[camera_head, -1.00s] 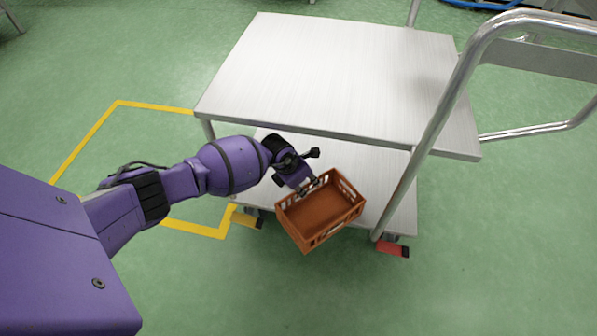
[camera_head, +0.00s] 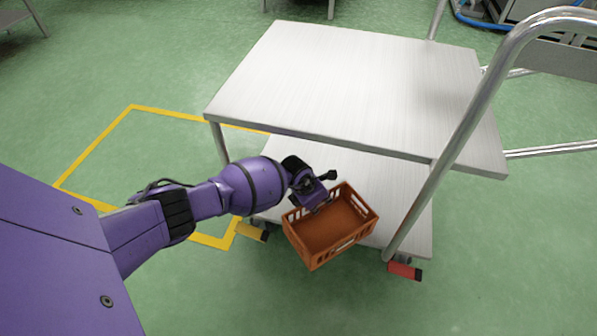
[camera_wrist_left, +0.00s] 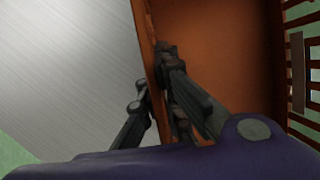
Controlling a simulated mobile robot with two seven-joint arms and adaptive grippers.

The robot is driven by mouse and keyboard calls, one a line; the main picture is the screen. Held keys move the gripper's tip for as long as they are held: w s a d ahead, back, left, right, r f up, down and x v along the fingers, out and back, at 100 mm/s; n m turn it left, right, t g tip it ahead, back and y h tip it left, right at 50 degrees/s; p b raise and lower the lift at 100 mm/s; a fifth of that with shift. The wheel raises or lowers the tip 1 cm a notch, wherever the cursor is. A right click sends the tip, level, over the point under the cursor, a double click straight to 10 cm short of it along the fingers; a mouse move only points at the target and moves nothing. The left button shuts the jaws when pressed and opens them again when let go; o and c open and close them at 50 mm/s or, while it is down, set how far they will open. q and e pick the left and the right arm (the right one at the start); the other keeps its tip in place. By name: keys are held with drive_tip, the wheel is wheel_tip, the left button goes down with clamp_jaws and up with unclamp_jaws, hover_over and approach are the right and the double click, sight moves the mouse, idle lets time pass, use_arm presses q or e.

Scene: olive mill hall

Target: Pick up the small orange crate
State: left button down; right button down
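The small orange crate (camera_head: 330,238) is an open, empty box with slotted walls. In the head view it is tilted and overhangs the front edge of the cart's lower shelf. My left gripper (camera_head: 318,207) is at its back left wall, shut on that wall. In the left wrist view the fingers of my left gripper (camera_wrist_left: 156,85) straddle the wall of the crate (camera_wrist_left: 222,45), one inside and one outside. Whether the crate's underside touches the shelf is hidden. My right gripper is not in view.
A metal cart has an upper shelf (camera_head: 350,85) above and behind the crate and a lower shelf (camera_head: 400,225) beneath it. Its tubular handle (camera_head: 455,150) rises on the right. Yellow tape (camera_head: 92,142) marks the green floor. The floor in front is clear.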

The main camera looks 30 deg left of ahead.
use_arm(q)
drive_tip(key=shift+w+d+r, duration=0.1)
drive_tip(key=shift+w+r, duration=0.05)
drive_tip(key=shift+w, duration=0.05)
